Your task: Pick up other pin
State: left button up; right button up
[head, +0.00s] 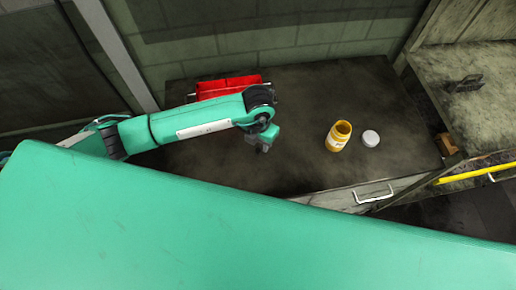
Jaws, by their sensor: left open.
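My left gripper (262,148) hangs over the dark worktop (300,100), left of the yellow jar. It is open, and I see nothing between its fingers. I cannot make out a pin in this view; one may be too small to see or hidden by my arm. A red bin (230,84) stands at the back of the worktop, partly hidden behind my left arm. My right gripper is not in view.
An open yellow jar (339,136) stands on the worktop with a white lid (370,138) beside it. A drawer handle (375,194) is at the front edge. A second bench (480,100) with a dark object (464,84) is at right. The worktop's back right is clear.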

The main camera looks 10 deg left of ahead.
aim_at(258, 149)
pick_arm(q)
jog(key=f+p, duration=0.1)
jog(key=f, duration=0.2)
jog(key=shift+s+f+p, duration=0.1)
jog(key=shift+s+p, duration=0.1)
jog(key=shift+p, duration=0.15)
jog(key=shift+f, duration=0.6)
grip_shut()
jog(key=shift+r, duration=0.1)
